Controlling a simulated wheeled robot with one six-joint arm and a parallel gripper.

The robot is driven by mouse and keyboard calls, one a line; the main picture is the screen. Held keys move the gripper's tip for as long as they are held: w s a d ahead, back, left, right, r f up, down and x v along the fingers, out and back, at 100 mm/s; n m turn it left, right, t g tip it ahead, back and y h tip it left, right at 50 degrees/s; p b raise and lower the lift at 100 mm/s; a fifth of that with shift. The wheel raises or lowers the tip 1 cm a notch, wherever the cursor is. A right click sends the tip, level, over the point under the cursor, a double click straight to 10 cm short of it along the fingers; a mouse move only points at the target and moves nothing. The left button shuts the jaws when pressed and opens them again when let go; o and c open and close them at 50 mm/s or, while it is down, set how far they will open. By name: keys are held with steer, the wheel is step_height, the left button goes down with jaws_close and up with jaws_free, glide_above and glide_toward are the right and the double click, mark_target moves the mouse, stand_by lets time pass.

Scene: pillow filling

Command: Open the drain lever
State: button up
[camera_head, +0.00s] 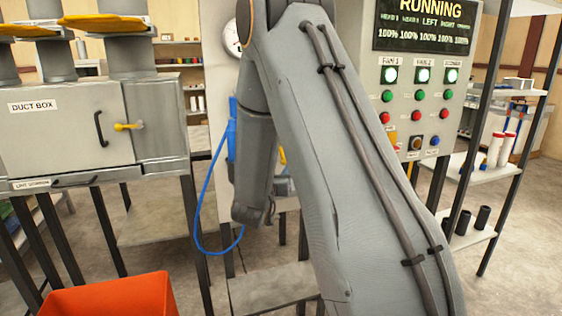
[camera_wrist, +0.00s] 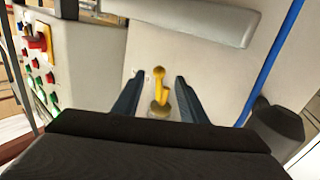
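A yellow lever (camera_wrist: 159,86) on a round base stands on a pale panel in the wrist view, with a small unreadable label beside it; I take it for the drain lever. My gripper (camera_wrist: 160,76) is open, with its two dark blue fingers apart. The lever appears between the fingers, and I see no contact; the depth gap is hard to judge. In the head view my arm hides the gripper and most of that panel. A small yellow part (camera_head: 283,156) shows behind my arm there, and I cannot tell if it is the same lever.
A blue hose (camera_head: 203,205) hangs left of my arm and also crosses the right of the wrist view (camera_wrist: 272,62). The duct box (camera_head: 60,133) has its own yellow latch (camera_head: 127,126). The control panel (camera_head: 421,110) reads RUNNING. An orange bin (camera_head: 110,298) is at lower left.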

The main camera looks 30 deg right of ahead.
mark_target(283, 163)
steer(key=x, duration=0.6)
steer(key=shift+p, duration=0.4)
